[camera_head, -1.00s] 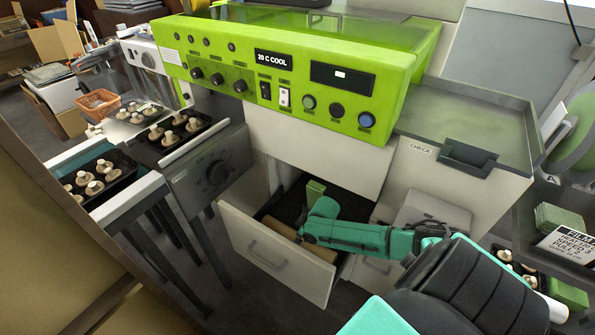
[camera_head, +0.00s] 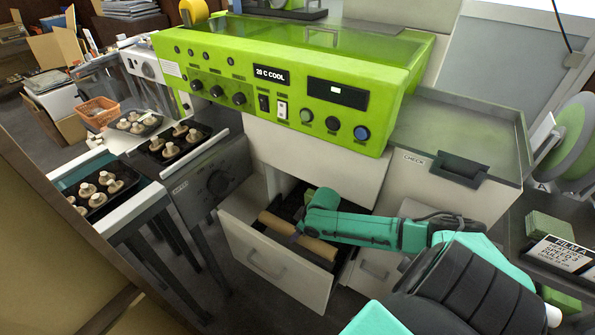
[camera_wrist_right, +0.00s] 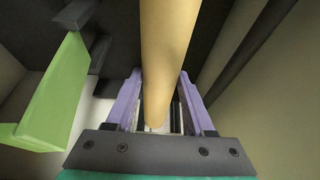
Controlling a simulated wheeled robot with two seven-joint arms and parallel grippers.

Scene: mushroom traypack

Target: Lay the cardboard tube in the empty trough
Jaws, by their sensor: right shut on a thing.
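The tan cardboard tube (camera_head: 318,247) is at the open drawer (camera_head: 272,268), slanting across its opening in the head view. My right gripper (camera_wrist_right: 160,105) is shut on the tube, which shows between its purple fingers in the right wrist view (camera_wrist_right: 168,45). I cannot tell whether the tube still touches the drawer. My left gripper is not in view. I cannot tell for sure which thing is the trough; a dark recess (camera_head: 459,169) by the CHECK label on the right counter looks empty.
A green block (camera_wrist_right: 48,95) is beside my right gripper, at the drawer's back. The green control machine (camera_head: 290,85) stands above the drawer. Black trays of mushrooms (camera_head: 172,158) are on the left. Green blocks and a FILM A sign (camera_head: 562,254) are at right.

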